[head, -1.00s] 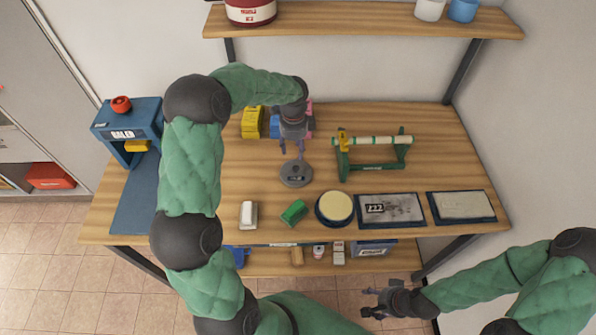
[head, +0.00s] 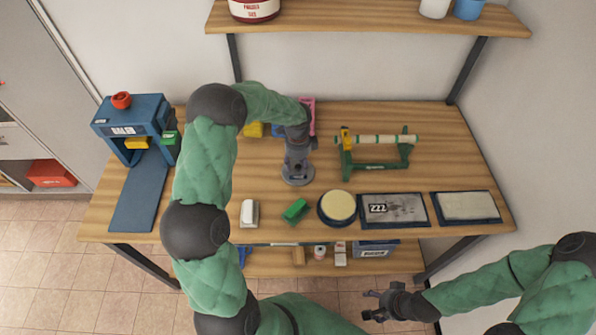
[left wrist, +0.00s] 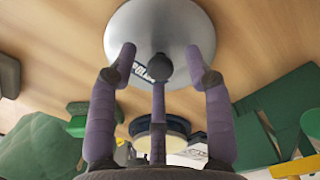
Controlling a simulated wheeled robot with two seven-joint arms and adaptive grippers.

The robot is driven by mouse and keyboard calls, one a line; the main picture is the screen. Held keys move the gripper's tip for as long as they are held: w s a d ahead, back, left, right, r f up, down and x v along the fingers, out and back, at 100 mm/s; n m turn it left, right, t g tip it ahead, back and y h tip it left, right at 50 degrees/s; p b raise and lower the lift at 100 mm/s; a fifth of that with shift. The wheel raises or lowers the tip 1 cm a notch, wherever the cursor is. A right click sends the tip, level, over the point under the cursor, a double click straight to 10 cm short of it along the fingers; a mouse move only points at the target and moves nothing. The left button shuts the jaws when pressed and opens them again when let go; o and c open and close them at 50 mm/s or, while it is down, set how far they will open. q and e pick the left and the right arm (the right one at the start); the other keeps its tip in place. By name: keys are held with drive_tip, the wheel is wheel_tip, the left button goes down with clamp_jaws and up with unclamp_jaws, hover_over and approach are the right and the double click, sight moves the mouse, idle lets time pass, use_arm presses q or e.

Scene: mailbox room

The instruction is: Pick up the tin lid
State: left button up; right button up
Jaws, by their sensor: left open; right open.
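The tin lid (head: 298,176) is a grey round disc with a dark knob and a dark label, lying on the wooden table. In the left wrist view the lid (left wrist: 182,25) fills the top centre. My left gripper (head: 298,163) points down over the lid and partly hides it. In the left wrist view its fingers (left wrist: 158,62) are spread around the knob with gaps; I cannot tell whether any finger touches it. My right gripper (head: 372,304) is open and empty, low at the right in front of the table.
A green stand (head: 376,163) with a pale roller is right of the lid. A round cream pad (head: 338,206), a green block (head: 296,211) and a white block (head: 249,213) lie in front. Two flat trays (head: 430,221) (head: 497,219) sit at the right. A blue baler (head: 130,112) stands left.

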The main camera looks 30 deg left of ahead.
use_arm(q)
clamp_jaws()
drive_tip(key=shift+r, duration=0.15)
